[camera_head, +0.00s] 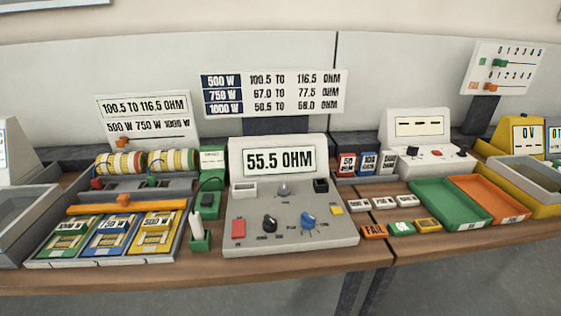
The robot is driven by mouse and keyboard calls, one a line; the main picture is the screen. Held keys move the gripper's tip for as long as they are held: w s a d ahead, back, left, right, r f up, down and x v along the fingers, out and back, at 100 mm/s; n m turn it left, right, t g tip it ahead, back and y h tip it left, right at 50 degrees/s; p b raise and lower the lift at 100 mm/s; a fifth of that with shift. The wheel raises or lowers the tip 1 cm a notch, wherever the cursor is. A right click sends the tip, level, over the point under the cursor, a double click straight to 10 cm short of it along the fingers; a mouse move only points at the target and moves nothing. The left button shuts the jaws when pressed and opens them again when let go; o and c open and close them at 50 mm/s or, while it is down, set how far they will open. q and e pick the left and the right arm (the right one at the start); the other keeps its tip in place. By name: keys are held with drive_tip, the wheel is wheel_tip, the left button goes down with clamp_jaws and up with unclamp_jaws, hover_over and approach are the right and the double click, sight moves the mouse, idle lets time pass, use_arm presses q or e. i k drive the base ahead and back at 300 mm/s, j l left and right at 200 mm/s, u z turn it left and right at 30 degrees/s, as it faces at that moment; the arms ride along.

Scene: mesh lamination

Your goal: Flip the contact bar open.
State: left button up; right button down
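The long orange bar (127,206), which I take to be the contact bar, lies across the grey fixture (185,222) at the left of the bench. It has a small orange block (123,199) at its middle. It runs along the far edge of a green card (65,238), a blue card (113,236) and a yellow card (154,234) in the fixture. The bar looks low and flat; I cannot tell whether it touches the cards. Neither of my grippers is in view.
A green holder (200,242) with a white stick is right of the fixture. A grey meter (290,215) reading 55.5 OHM stands at centre. Green (447,203) and orange (487,198) trays lie right. The front bench edge is mostly clear.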

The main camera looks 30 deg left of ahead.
sight(125, 206)
drive_tip(key=u, duration=2.05)
drive_tip(key=i+j+z, duration=0.2)
drive_tip(key=j, duration=1.35)
drive_tip(key=j+z, duration=0.15)
drive_tip(key=j, duration=1.35)
